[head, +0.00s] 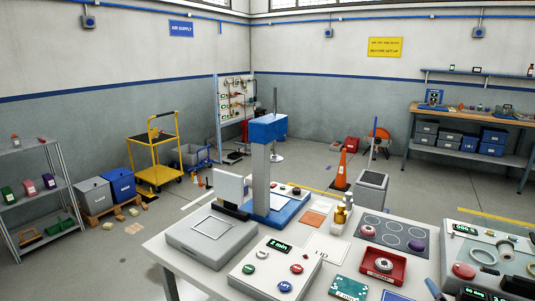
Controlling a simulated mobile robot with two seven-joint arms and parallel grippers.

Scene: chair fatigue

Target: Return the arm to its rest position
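Neither of my grippers can be made out in the head view. A white table (160,247) fills the lower part of the view. On it stands a grey column with a blue head (268,130) and a blue base. A grey box with a square outline on top (210,232) is at the table's left, with a pale upright panel (230,187) behind it. A control box (272,272) with a green display reading "2 min" and several coloured buttons is at the front. A dark slim part (435,290) shows at the bottom right; I cannot tell what it is.
A red tray (405,270), gold bottle (340,215), tray with round wells (393,232) and a device with rings (483,245) crowd the table's right. Beyond are a yellow cart (154,172), orange cone (341,170), left shelf (48,193) and workbench (460,120). Middle floor is fairly clear.

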